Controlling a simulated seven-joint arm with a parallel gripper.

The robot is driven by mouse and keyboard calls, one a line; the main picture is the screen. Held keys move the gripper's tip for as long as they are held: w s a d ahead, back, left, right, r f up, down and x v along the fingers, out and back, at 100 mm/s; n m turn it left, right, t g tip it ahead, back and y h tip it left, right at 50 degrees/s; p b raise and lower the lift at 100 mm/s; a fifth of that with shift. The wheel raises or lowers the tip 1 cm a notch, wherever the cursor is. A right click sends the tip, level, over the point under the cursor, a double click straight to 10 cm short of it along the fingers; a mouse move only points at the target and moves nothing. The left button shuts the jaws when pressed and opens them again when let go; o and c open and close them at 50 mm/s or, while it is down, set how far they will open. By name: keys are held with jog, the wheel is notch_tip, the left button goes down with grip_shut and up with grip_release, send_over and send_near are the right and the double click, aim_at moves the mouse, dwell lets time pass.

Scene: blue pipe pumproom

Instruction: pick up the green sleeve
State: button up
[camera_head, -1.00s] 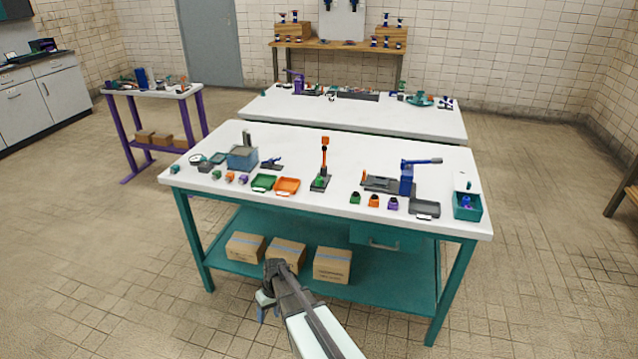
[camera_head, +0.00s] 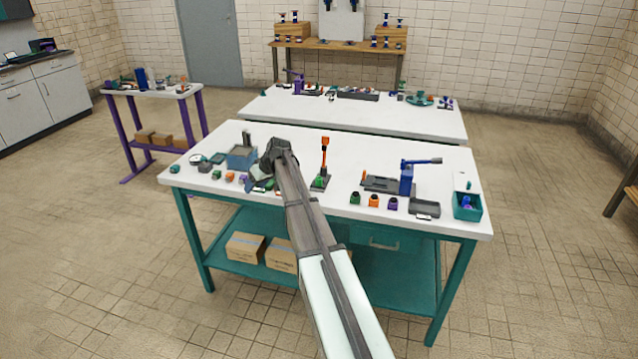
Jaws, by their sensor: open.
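Small green pieces show in two places on the near white table (camera_head: 420,165), and I cannot tell for sure which is the sleeve. One is a green piece with a dark top (camera_head: 355,198) at the front, left of an orange piece (camera_head: 374,201) and a purple piece (camera_head: 392,203). Another, greenish and smaller, is a piece (camera_head: 217,175) in the left row, beside an orange one (camera_head: 230,176). My arm hides the green and orange trays.
A blue-grey bin (camera_head: 241,157) stands just left of my gripper. An upright orange-handled tool (camera_head: 324,160) stands right of my arm. A blue lever press (camera_head: 406,180), a dark tray (camera_head: 424,207) and a teal box (camera_head: 467,206) are at the right.

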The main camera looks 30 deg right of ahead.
jog(key=s+d+r, duration=0.2)
jog(key=d+r, duration=0.4)
jog(key=d, duration=0.5)
jog(key=n+g+h, duration=0.1)
jog(key=h, duration=0.1)
send_near(319, 178)
jog(key=x, duration=0.3)
jog(key=shift+w+a, duration=0.1)
jog(key=shift+w, duration=0.2)
jog(key=shift+s+x, duration=0.15)
jog(key=shift+x, duration=1.2)
jog(key=shift+s+x, duration=0.1)
jog(key=shift+x, duration=1.25)
jog(key=shift+f, duration=0.15)
grip_shut()
